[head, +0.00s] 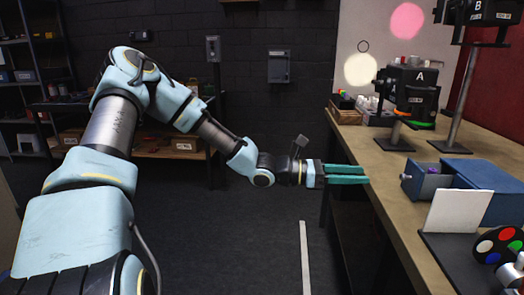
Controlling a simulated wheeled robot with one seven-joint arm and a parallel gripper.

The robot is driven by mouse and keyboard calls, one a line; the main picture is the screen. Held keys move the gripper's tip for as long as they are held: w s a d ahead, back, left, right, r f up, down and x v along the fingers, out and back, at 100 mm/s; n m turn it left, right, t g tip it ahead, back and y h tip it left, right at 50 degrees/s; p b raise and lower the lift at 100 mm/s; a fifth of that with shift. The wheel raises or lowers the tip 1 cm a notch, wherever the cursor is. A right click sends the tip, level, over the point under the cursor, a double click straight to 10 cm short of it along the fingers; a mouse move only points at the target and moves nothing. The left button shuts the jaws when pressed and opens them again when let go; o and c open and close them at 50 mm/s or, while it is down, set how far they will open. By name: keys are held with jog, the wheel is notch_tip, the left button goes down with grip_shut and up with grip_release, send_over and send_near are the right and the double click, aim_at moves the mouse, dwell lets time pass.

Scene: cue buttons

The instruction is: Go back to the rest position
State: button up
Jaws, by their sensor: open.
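My gripper (366,175) has two teal fingers and points to the right, near the left edge of the workbench (398,222). The fingers are apart with a narrow gap, and nothing shows between them. My arm reaches out from the lower left across the open floor. The panel is partly cut off by the picture edge.
A blue box (487,180), a white card (458,211) on a dark base, and a black device marked A (412,90) stand on the bench. A device marked B (478,14) is on a tall stand. Shelves (25,75) stand at the left.

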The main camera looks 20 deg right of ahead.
jog(key=s+a+f+m+t+y+p, duration=0.1)
jog(key=a+f+m+y, duration=0.35)
jog(key=a, duration=0.35)
jog(key=s+a+f+m+y+p, duration=0.1)
jog(key=a+f+m+y, duration=0.3)
jog(key=a, duration=0.5)
jog(key=w+a+r+m+t+y+p, duration=0.1)
jog(key=w+a+r+m+t+y, duration=0.1)
jog(key=a, duration=1.1)
jog(key=w+a+r+m+t+y+p, duration=0.1)
jog(key=a+r+m+t+y, duration=0.3)
jog(key=a, duration=1)
notch_tip(320, 180, up, 3)
jog(key=shift+w+a+f+t+y, duration=0.1)
jog(key=shift+w+a+t+y, duration=0.3)
jog(key=shift+y, duration=0.65)
jog(key=shift+d+m, duration=0.1)
jog(key=shift+m, duration=0.15)
